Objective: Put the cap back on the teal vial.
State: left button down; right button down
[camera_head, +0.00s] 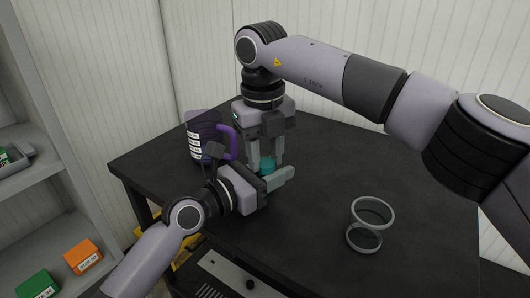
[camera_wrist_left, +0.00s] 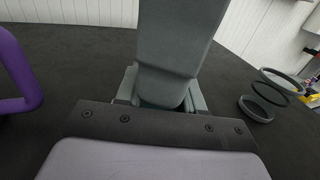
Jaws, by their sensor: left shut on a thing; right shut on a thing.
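The teal vial (camera_head: 267,166) shows as a small teal patch on the black table, between the fingers of both grippers. My left gripper (camera_head: 279,178) reaches in level from the left, low over the table, and is shut on the vial. My right gripper (camera_head: 266,165) points straight down from above with its fingertips at the top of the teal patch. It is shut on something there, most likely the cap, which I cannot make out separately. In the left wrist view, the right gripper's grey finger (camera_wrist_left: 178,45) covers most of the vial between the left fingers.
A purple jug (camera_head: 203,135) with white labels stands just left of the grippers; its handle (camera_wrist_left: 22,75) shows in the wrist view. The black table (camera_head: 320,205) is free between. Shelves with boxes are at left.

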pick_arm(q)
jog(key=shift+r, duration=0.15)
pick_arm(e)
jog(key=m, duration=0.3)
jog(key=shift+f, duration=0.1)
jog(key=c, duration=0.7)
grip_release()
jog(key=shift+a, duration=0.1)
pick_arm(q)
jog(key=shift+d, duration=0.1)
pick_arm(e)
jog(key=shift+s, duration=0.1)
jog(key=shift+a+r, duration=0.1)
jog(key=shift+r, duration=0.1)
jog(key=shift+r, duration=0.3)
notch_tip(320, 180, up, 4)
jog(key=shift+f, duration=0.15)
